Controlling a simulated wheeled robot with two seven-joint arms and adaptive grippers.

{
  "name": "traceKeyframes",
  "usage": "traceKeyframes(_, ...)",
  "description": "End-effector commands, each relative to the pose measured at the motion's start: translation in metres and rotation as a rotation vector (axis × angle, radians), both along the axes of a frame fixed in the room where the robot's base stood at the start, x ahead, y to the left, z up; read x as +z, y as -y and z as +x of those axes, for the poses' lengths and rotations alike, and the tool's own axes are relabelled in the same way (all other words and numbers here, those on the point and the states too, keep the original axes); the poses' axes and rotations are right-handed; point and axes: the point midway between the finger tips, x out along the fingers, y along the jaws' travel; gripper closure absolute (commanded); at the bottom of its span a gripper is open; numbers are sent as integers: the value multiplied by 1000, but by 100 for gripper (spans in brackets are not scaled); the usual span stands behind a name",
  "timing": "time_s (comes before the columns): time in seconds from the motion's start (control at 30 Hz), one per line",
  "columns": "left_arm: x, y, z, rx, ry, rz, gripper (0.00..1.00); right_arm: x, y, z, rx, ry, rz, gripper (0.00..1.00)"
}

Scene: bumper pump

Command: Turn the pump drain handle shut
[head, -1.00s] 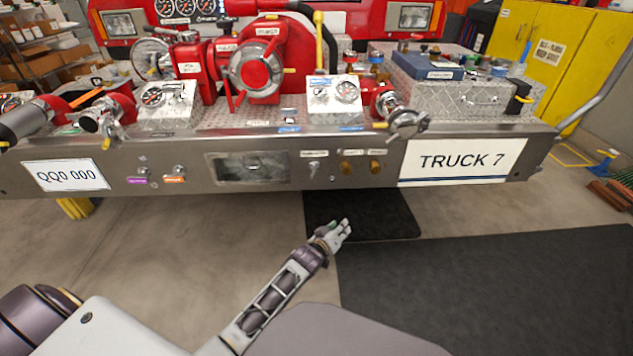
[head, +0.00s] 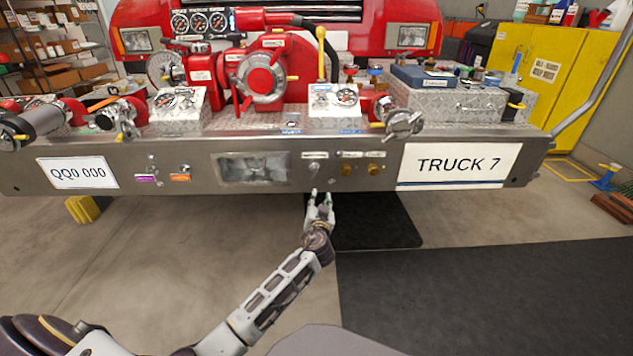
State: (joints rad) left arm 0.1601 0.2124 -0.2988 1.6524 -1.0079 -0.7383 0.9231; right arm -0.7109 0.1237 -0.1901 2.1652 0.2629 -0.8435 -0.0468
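A small silver handle (head: 314,170) sits on the front face of the truck's metal bumper (head: 228,146), under a white label too small to read. It looks like the pump drain handle, but I cannot tell its exact angle. My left gripper (head: 321,200) is at the bumper's lower edge, just below this handle in the picture. Its fingers point up and are spread apart, with nothing between them. I cannot tell its distance from the handle, and no contact shows. My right gripper is not in view.
Two brass knobs (head: 361,170) are right of the handle, and a recessed panel (head: 252,168) is left of it. The red pump (head: 262,78) and silver valves stand on the bumper. Black mats (head: 500,290) lie on the floor.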

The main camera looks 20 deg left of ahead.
Motion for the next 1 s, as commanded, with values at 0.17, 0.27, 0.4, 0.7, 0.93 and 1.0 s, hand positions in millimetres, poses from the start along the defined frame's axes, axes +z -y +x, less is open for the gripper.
traceKeyframes(0.17, 18, -10, 2, 44, 37, 76, 68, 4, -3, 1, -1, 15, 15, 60)
traceKeyframes(0.27, 22, -12, 2, 54, 45, 92, 68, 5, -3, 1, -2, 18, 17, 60)
traceKeyframes(0.4, 23, -12, 1, 55, 46, 94, 68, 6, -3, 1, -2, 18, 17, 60)
traceKeyframes(0.7, 23, -11, 1, 55, 45, 92, 68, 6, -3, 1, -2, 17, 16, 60)
traceKeyframes(0.93, 23, -9, 0, 56, 45, 92, 68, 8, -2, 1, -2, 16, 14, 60)
traceKeyframes(1.0, 23, -8, -1, 56, 45, 92, 68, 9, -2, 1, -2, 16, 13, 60)
